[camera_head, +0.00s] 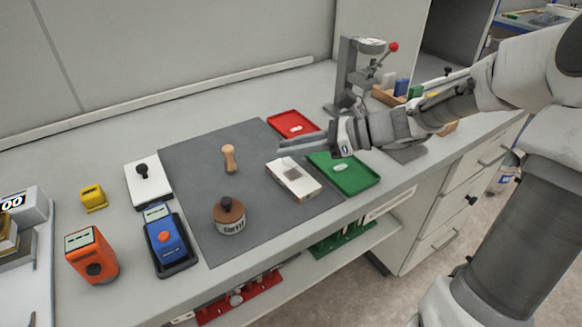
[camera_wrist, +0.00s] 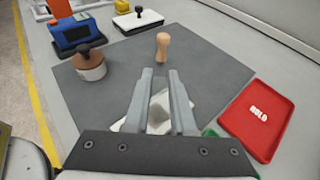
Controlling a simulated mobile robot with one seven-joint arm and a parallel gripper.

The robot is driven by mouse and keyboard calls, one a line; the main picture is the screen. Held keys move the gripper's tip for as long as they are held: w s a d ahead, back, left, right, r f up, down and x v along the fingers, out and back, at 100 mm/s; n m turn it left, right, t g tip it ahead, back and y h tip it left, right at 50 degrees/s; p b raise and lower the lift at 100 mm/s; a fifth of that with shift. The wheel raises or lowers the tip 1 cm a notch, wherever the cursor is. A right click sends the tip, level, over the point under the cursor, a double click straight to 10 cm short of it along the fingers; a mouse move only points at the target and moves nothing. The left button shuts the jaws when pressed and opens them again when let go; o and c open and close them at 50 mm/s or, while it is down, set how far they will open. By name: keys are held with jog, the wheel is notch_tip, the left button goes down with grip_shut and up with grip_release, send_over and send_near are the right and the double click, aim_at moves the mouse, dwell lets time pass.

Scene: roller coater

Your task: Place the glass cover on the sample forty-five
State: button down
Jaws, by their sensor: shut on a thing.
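My gripper (camera_head: 284,146) hangs above the grey mat, near the red and green trays. Its two fingers also show in the wrist view (camera_wrist: 160,76), close together around a faint, see-through piece, apparently the glass cover (camera_wrist: 160,108). In the head view the cover is too small to make out. A white flat block (camera_head: 294,179) with a small dark mark lies on the mat below my gripper. It shows partly behind the fingers in the wrist view (camera_wrist: 190,106). I cannot read a forty-five on it, so which thing is the sample is unclear.
A wooden-handled tool (camera_head: 229,159) and a brown-lidded jar (camera_head: 230,215) stand on the mat. A red tray marked HOLD (camera_wrist: 259,116) and a green tray (camera_head: 345,174) lie to the right. A lever press (camera_head: 352,75) stands behind. The mat's left part is mostly clear.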

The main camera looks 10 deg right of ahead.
aim_at(295, 161)
notch_tip(295, 161, down, 4)
jog(key=shift+a+f+b, duration=0.1)
jog(key=shift+f+b, duration=0.05)
jog(key=shift+b, duration=0.85)
jog(key=c, duration=0.8)
grip_release()
jog(key=shift+o, duration=0.2)
jog(key=shift+d+r+p, duration=0.3)
jog(key=shift+d, duration=0.05)
jog(key=p+v, duration=0.3)
jog(key=v, duration=0.8)
jog(key=shift+s+d, duration=0.1)
jog(key=shift+s, duration=0.05)
